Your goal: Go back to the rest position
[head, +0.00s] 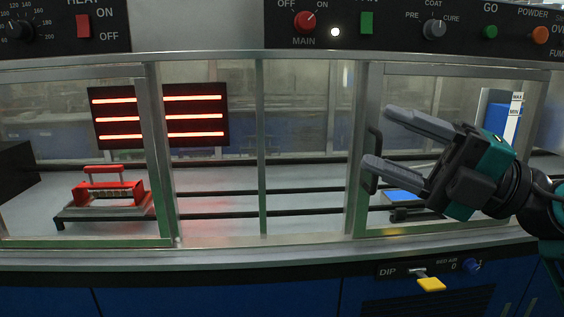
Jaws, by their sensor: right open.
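My right gripper (378,137) comes in from the right, in front of the glass-fronted cabinet. Its two grey fingers are spread apart and nothing shows between them that they hold. The fingertips overlap in the picture with the dark handle (372,180) of the right glass door. I cannot tell whether the lower finger touches this handle. My left gripper is not in view.
Behind the left glass, a red-handled fixture (110,190) sits on a carriage on dark rails (300,190). A heater panel (112,118) glows red. A blue block (404,196) lies behind the right door. A yellow lever (431,284) sticks out below.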

